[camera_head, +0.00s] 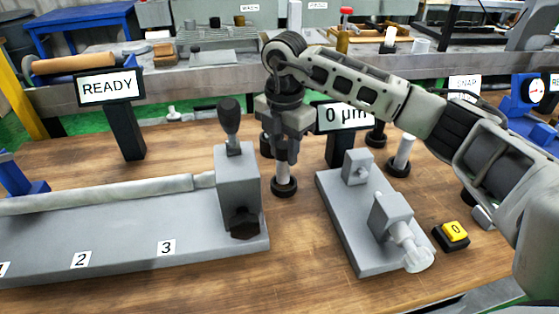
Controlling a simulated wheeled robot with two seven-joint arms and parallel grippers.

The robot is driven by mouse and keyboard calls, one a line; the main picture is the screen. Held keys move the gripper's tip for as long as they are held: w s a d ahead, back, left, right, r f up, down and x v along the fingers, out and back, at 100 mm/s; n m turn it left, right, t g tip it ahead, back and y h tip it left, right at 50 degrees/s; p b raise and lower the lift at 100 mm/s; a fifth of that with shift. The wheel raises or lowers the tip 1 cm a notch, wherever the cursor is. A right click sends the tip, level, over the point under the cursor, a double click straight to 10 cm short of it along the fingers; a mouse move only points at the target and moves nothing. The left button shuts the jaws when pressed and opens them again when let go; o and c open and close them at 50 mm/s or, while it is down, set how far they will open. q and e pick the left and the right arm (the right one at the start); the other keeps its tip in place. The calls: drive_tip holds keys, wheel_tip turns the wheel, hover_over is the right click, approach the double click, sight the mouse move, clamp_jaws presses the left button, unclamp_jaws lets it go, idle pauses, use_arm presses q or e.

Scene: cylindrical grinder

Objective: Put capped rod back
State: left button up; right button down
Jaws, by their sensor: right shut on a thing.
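My right gripper (285,152) points down at the middle of the table and is shut on a pale upright rod (283,171). The fingers hide the rod's upper part, so I cannot see a cap. The rod's lower end is at a round black base (284,188) on the wooden table. I cannot tell whether it rests in the base or just above it. Another pale rod (403,150) stands upright in a black base to the right. My left gripper is not in view.
A grey grinder bed (130,245) with a black-handled block (238,175) is close on the left. A grey gauge fixture (345,225) is on the right, beside a yellow button (454,231). READY (109,88) and 0 µm (345,115) signs stand behind. Bare wood lies in front.

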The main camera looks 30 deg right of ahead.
drive_tip(key=shift+f+b, duration=0.45)
drive_tip(key=shift+f, duration=0.8)
drive_tip(key=c, duration=1)
unclamp_jaws()
drive_tip(key=shift+s, duration=0.1)
wheel_tip(320, 180, up, 12)
drive_tip(key=shift+r, duration=0.15)
